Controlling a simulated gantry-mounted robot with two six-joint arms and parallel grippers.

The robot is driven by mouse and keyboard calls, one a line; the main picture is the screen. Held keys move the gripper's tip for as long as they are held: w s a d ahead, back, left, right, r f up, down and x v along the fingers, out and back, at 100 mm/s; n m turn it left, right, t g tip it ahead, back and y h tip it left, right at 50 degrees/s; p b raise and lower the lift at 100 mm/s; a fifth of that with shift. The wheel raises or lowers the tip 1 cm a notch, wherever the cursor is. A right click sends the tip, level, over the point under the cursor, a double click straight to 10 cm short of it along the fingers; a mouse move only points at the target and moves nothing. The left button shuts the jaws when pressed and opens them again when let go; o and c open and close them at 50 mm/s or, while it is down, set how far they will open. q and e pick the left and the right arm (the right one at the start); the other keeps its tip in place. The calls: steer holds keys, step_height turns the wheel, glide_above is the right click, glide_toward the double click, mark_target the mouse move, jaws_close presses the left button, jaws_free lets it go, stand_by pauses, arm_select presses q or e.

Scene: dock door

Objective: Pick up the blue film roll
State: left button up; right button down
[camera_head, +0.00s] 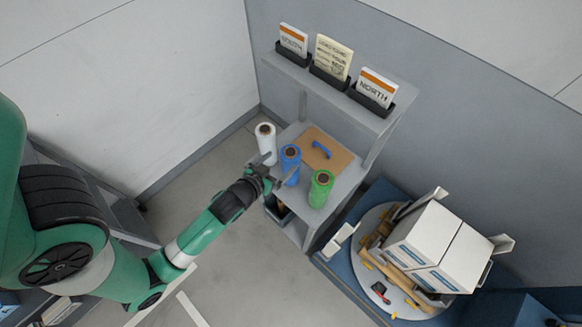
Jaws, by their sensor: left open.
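The blue film roll (291,165) stands upright on the grey shelf unit's lower shelf, between a white roll (265,141) and a green roll (320,190). My left gripper (274,177) is open, right at the blue roll's near left side. Its dark fingers overlap the lower part of the roll in the picture. I cannot tell whether they touch it. My right gripper is not in view.
A brown board (334,155) with a blue-handled item (321,149) lies behind the rolls. The upper shelf (343,93) holds several card holders. A turntable (367,224) with white boxes (436,243) stands at the right. Grey walls close off the back.

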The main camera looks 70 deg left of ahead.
mark_target(289, 156)
arm_select(q)
steer(key=b+x, duration=0.1)
steer(key=x, duration=0.6)
steer(key=shift+w+r, duration=0.1)
steer(key=shift+w, duration=0.2)
steer(key=shift+r, duration=0.1)
jaws_close()
